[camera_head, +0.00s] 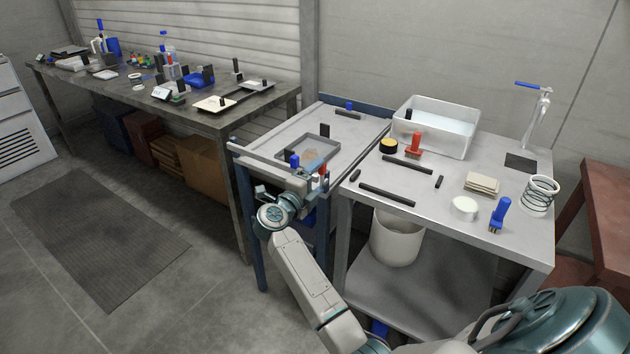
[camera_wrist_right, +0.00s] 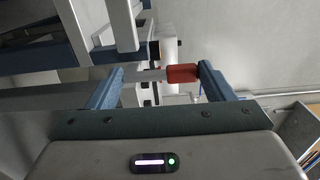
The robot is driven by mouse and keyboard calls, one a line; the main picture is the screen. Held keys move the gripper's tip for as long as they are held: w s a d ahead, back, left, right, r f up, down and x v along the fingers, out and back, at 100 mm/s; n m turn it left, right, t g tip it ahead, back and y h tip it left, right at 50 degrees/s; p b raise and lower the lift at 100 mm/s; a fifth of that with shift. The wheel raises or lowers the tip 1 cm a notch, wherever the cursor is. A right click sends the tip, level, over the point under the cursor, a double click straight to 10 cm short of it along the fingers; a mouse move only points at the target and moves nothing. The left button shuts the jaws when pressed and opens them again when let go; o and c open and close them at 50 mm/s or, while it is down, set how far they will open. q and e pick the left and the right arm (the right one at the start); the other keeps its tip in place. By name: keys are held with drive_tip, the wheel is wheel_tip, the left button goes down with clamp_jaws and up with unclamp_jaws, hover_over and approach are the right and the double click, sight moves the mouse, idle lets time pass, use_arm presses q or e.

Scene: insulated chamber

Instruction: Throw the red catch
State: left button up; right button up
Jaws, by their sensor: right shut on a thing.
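The red catch (camera_head: 322,171) is at the front right corner of the blue-framed cart (camera_head: 270,143), beside a small blue piece (camera_head: 294,161). My right gripper (camera_head: 309,180) is at that corner, with its arm coming up from below. In the right wrist view, the red grip of the catch (camera_wrist_right: 182,74) and its pale bar lie between the two blue-grey fingers of my right gripper (camera_wrist_right: 158,80). It is shut on the catch. The fingers partly hide the catch in the head view. My left gripper is not in view.
The steel table (camera_head: 400,218) to the right holds a white basin (camera_head: 458,113), a red-handled tool (camera_head: 415,145), a blue-handled tool (camera_head: 500,214) and a wire coil (camera_head: 540,194). The floor at left is clear around a mat (camera_head: 100,232).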

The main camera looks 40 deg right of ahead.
drive_tip(key=shift+f, duration=0.1)
drive_tip(key=o, duration=1.1)
drive_tip(key=shift+o, duration=0.2)
drive_tip(key=shift+s+a, duration=0.1)
drive_tip(key=shift+a, duration=0.05)
use_arm(q)
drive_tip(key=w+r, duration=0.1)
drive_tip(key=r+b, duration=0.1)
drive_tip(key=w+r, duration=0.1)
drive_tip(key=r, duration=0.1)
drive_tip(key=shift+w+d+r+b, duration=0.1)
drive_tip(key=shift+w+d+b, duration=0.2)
drive_tip(key=shift+b, duration=0.1)
use_arm(e)
drive_tip(key=v, duration=1)
drive_tip(key=shift+s+a, duration=0.15)
drive_tip(key=shift+a, duration=0.05)
